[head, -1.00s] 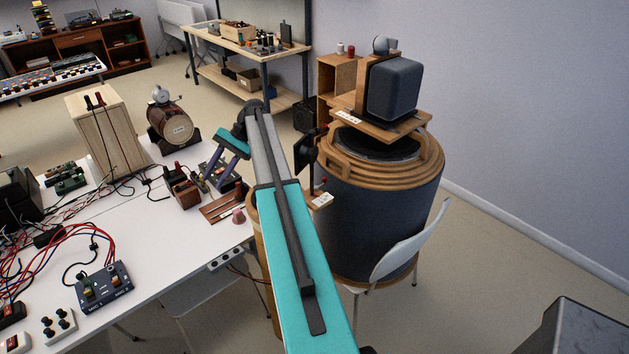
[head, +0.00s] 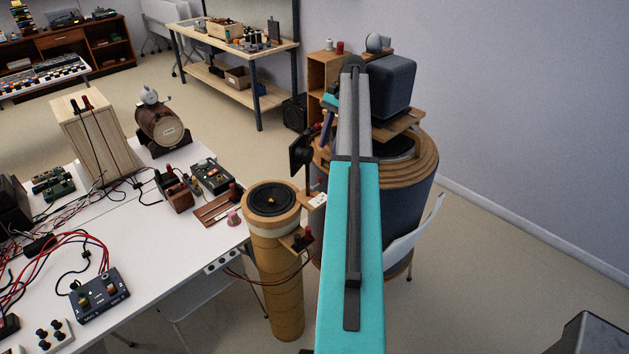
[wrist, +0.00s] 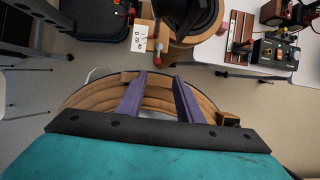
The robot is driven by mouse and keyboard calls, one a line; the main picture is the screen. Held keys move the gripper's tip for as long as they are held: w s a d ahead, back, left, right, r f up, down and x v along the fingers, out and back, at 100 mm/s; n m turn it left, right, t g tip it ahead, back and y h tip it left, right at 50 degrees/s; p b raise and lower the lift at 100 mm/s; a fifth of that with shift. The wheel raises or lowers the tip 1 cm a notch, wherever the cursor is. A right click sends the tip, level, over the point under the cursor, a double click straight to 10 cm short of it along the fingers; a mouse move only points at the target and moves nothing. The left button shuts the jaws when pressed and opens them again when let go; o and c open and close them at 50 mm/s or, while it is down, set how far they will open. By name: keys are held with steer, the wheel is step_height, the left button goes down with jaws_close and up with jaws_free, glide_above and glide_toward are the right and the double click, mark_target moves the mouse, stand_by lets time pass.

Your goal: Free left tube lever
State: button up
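A tan cardboard tube (head: 274,280) with a black speaker cone on top stands at the table's right edge in the head view. A small bracket with a dark lever and red tip (head: 302,238) sits on its front right side. Another wooden bracket with a white label (head: 317,199) sits at its right rim, by an upright black plate (head: 301,155). In the wrist view the white label (wrist: 140,36) is at top centre. My gripper (wrist: 160,76) has its purple fingers apart and empty, over a wooden-ringed drum.
The large dark drum (head: 420,205) with wooden rings (head: 428,160) and a speaker box (head: 390,88) stands behind my arm. A white chair (head: 412,240) is beside it. The white table (head: 165,275) at left holds boxes and wires.

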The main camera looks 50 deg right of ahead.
steer(key=shift+s+f, duration=0.1)
steer(key=shift+s, duration=0.05)
steer(key=b, duration=0.5)
glide_toward(320, 177)
steer(key=shift+x, duration=1.15)
steer(key=shift+b+x, duration=0.35)
steer(key=shift+x, duration=0.8)
steer(key=shift+a+f+p, duration=0.15)
steer(key=shift+f+p, duration=0.05)
steer(key=shift+p, duration=0.3)
steer(key=shift+p+x, duration=0.6)
steer(key=shift+x, duration=1.2)
